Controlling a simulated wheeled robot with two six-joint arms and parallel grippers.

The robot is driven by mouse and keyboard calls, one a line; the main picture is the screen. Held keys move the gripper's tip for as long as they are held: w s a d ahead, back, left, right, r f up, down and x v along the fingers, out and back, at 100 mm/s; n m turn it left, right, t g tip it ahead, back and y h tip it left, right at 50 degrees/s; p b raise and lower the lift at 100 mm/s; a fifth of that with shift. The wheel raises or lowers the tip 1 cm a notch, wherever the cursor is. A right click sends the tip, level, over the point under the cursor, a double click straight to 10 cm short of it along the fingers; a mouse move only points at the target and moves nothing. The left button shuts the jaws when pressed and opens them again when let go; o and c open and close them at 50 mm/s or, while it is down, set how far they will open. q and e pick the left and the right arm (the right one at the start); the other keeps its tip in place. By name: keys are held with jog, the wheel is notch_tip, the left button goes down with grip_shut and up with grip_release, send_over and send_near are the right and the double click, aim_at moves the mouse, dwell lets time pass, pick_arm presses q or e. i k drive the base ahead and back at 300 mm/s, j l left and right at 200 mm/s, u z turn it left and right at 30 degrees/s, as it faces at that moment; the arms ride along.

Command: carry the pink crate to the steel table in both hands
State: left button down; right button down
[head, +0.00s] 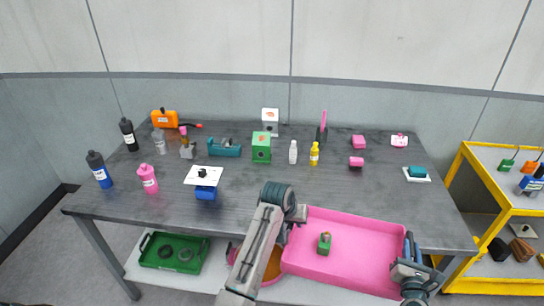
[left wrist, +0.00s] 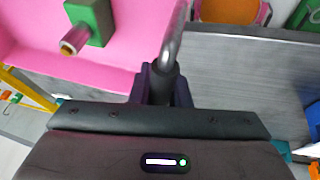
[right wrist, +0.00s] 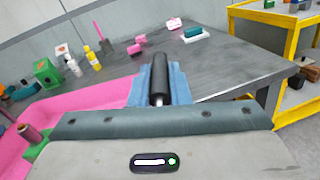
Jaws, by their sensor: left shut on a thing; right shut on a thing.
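The pink crate (head: 365,240) is held between my two grippers in front of the table's near edge, with a green block-like part (head: 324,243) inside it. My left gripper (head: 298,214) is shut on the crate's left end; in the left wrist view its jaws (left wrist: 160,85) close on a metal bar handle. My right gripper (head: 408,262) is shut on the crate's right end; its jaws (right wrist: 158,90) close on a dark handle in the right wrist view. The steel table (head: 330,194) lies behind the crate, with its front right area bare.
Bottles, a green box (head: 261,147), a teal vise-like tool (head: 224,148) and a blue item (head: 205,191) stand on the table. A green crate (head: 173,252) sits on the lower shelf. A yellow cart (head: 495,212) stands at the right.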

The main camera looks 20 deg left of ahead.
aim_at(348, 209)
jog(key=i+j, duration=0.1)
jog(key=i, duration=0.75)
